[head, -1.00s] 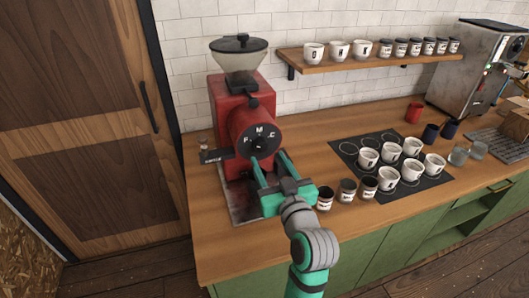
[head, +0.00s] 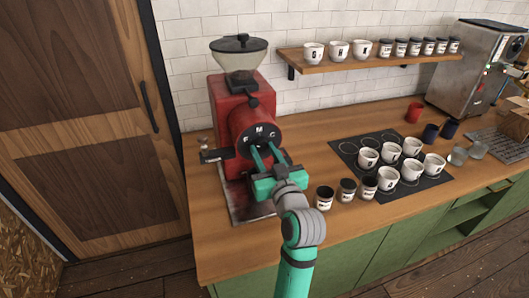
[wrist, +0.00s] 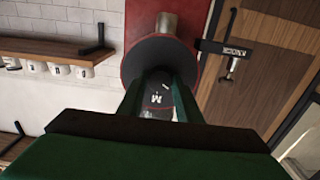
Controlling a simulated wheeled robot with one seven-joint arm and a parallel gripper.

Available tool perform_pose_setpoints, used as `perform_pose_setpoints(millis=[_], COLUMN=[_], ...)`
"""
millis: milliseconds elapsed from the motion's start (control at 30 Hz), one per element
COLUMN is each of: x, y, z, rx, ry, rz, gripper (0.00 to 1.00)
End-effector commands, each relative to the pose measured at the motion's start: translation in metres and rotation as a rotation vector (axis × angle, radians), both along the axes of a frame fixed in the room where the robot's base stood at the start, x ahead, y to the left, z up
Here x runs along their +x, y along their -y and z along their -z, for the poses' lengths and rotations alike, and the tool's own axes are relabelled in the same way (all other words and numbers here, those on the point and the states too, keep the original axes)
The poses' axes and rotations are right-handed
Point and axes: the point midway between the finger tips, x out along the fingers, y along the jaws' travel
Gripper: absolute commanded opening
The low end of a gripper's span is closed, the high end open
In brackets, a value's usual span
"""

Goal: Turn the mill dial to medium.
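The red mill (head: 230,100) stands on the counter with a hopper on top. Its round black dial (head: 260,136) faces me, with F at the left, M at the top and C at the right. My gripper (head: 267,152) is right in front of the dial, its two green fingers apart and pointing at the dial's face. In the wrist view the dial (wrist: 157,100) shows between the fingers, with the M and a small white mark. Whether the fingers touch the dial's knob is hidden, and I cannot tell where its pointer stands.
Several labelled jars (head: 347,190) stand on the counter right of my gripper. White cups (head: 389,178) stand on a black mat behind them. A wall shelf (head: 370,58) carries more cups and jars. A dark tray (head: 240,211) lies under the mill.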

Motion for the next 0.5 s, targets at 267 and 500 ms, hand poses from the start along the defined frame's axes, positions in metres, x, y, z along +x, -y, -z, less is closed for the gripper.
perform_pose_setpoints(millis=[267,500], x=[0.0005,0.0007], y=[-0.0003,-0.0007], z=[0.0005,0.0005], rx=[0.037,0.167], ry=[-0.013,-0.056], rz=[0.0,0.0], gripper=[0.09,0.09])
